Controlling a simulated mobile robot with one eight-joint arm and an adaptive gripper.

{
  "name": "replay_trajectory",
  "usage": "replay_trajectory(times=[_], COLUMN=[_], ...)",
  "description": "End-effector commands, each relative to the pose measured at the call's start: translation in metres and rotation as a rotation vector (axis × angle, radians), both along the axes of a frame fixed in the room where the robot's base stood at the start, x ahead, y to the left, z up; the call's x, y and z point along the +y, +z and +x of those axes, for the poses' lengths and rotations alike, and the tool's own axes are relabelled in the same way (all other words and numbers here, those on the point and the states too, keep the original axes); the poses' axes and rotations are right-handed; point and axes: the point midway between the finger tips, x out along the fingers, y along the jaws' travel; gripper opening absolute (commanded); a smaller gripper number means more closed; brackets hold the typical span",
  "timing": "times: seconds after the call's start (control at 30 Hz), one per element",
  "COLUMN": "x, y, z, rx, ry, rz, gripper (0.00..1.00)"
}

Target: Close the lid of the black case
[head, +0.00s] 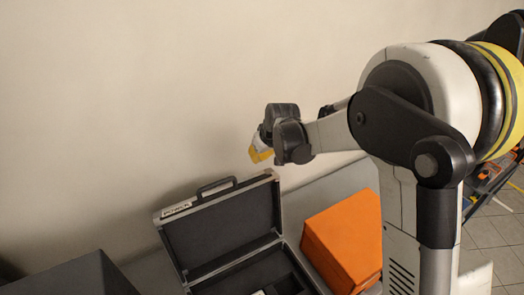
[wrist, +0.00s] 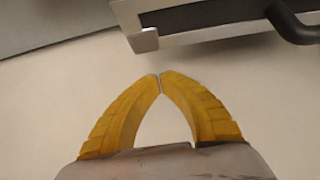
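The black case (head: 245,264) stands open in the head view, with silver edges and a dark interior. Its lid (head: 222,231) is raised and leans back toward the wall, with a dark handle (head: 216,186) on its top edge.
An orange box (head: 343,240) stands close to the right of the case. A dark grey box (head: 75,277) is at the lower left. A plain wall (head: 110,100) rises behind the case. The air above the case is clear.

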Motion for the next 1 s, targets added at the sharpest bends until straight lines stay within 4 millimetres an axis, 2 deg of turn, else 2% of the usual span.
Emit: replay_trajectory(times=[0.1, 0.2, 0.4, 1.0], x=[0.005, -0.003, -0.011, -0.01], y=[-0.022, -0.016, -0.012, -0.01], z=[0.011, -0.006, -0.023, -0.029], rx=[0.0, 0.0, 0.0, -0.019], ry=[0.001, -0.001, -0.001, 0.0], rz=[0.0, 0.0, 0.0, 0.009], gripper=[0.0, 0.0, 0.0, 0.0])
